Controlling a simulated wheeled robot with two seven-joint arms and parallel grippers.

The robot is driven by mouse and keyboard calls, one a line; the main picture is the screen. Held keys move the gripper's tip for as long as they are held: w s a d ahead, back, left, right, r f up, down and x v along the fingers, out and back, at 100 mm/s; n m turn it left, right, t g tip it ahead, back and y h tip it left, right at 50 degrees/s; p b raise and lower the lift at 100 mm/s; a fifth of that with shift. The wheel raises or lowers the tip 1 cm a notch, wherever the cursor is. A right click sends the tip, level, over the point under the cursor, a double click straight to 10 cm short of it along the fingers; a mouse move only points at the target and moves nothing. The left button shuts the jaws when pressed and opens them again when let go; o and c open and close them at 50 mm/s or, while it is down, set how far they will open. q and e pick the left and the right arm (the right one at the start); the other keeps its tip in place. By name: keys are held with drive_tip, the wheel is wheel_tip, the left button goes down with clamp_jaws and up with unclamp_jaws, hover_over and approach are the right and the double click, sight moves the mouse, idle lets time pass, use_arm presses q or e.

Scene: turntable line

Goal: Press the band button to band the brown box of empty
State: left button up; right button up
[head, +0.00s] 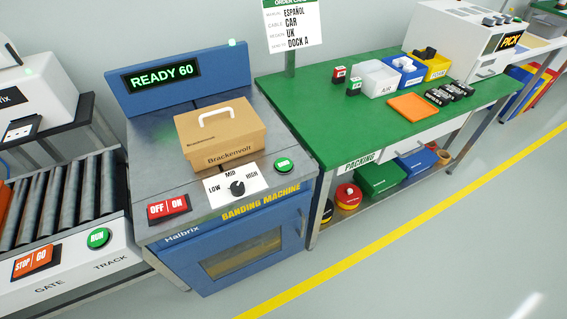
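The brown box (220,135), marked Brackenvolt and with a white handle on top, sits closed on the metal top of the blue banding machine (235,262). I see no band around it. The green band button (284,165) is on the machine's front right, to the right of the box; its small label is hard to read. A dial (237,187) with LOW, MID and HIGH is left of the button. A red OFF/ON switch (168,208) is at the front left. The display (162,77) reads READY 60. Neither of my grippers is in view.
A roller track (65,190) with a green RUN button (98,238) and a STOP/GO switch (36,258) stands at the left. The green packing table (330,115) at the right holds bins, an orange mat (413,106) and black items. Open floor lies at the front right.

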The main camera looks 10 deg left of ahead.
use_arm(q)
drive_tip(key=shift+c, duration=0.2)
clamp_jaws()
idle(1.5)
